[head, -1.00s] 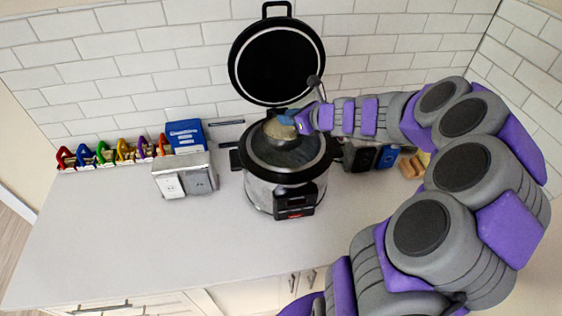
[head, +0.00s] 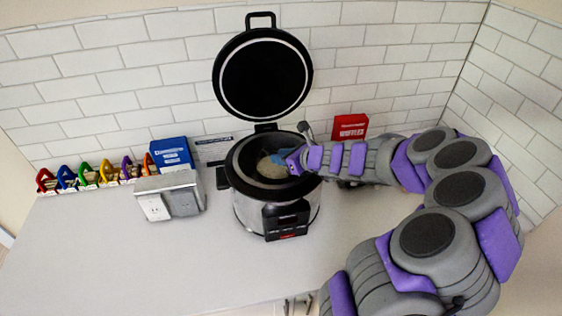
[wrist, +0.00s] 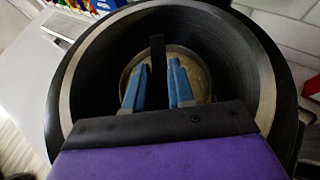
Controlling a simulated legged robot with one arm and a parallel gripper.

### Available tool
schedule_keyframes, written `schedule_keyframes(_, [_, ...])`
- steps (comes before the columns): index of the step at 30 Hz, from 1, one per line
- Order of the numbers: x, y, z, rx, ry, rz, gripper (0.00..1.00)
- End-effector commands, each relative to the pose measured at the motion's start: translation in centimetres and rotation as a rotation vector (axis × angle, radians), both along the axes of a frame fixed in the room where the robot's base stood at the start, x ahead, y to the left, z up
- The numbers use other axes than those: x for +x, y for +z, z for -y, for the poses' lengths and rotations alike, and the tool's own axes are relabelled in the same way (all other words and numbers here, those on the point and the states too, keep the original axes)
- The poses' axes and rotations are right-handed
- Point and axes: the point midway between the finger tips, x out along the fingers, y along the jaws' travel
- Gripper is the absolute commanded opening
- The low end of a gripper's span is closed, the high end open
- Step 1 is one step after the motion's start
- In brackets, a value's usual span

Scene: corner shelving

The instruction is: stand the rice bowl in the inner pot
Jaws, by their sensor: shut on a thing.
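The rice cooker (head: 250,212) stands on the counter with its black lid (head: 263,75) raised behind it. Its dark inner pot (wrist: 100,70) fills most of the wrist view, with a grey rim around it. The pale tan rice bowl (head: 271,168) is inside the pot's opening, and it shows deep in the pot in the wrist view (wrist: 196,72). My gripper (head: 291,160) reaches into the pot from the right. Its blue fingers (wrist: 160,85) are shut on the bowl's near wall. I cannot tell whether the bowl touches the pot floor.
Several coloured clips or bags (head: 90,176) line the wall. A red waffles box (head: 350,127) is behind my arm. The front counter is clear.

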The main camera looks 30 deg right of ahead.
Motion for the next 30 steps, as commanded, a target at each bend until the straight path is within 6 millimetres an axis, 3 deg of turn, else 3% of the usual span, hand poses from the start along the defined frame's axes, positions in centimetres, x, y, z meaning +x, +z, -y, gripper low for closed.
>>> schedule_keyframes(8, [0.0,-0.7,-0.7,-0.005,0.002,0.001,0.0])
schedule_keyframes(9, [0.0,-0.7,-0.7,-0.006,0.003,0.0,0.27])
schedule_keyframes(16, [0.0,-0.7,-0.3,-0.002,0.002,0.001,0.49])
schedule_keyframes(25, [-0.1,-0.6,-0.1,-0.001,0.001,0.002,0.49])
schedule_keyframes(30, [-1.4,0.3,0.2,-0.003,0.002,0.002,0.49])
